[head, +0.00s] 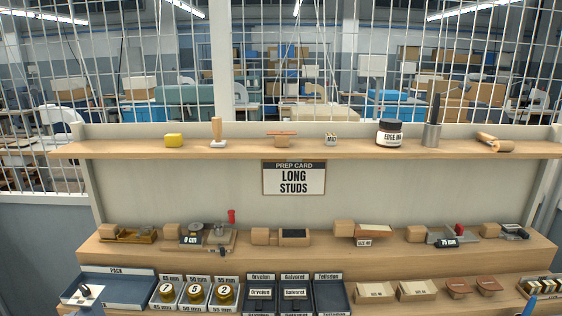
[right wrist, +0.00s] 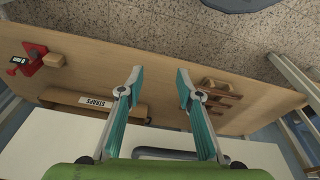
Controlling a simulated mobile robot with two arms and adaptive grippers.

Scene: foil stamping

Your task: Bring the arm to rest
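My right gripper (right wrist: 160,82) shows in the right wrist view with its two teal fingers spread wide apart. Nothing is between the fingertips. Below the fingers lies a wooden surface (right wrist: 85,70), and the gap to it is hard to judge. My left gripper cannot be made out in the head view.
The stepped wooden rack (head: 350,252) fills the head view. An upper shelf (head: 265,150) holds an ink jar (head: 389,134) and tools. A "LONG STUDS" card (head: 293,179) hangs below. Trays, including the PACK tray (head: 135,284), line the front. A red device (right wrist: 33,60) shows below my right wrist.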

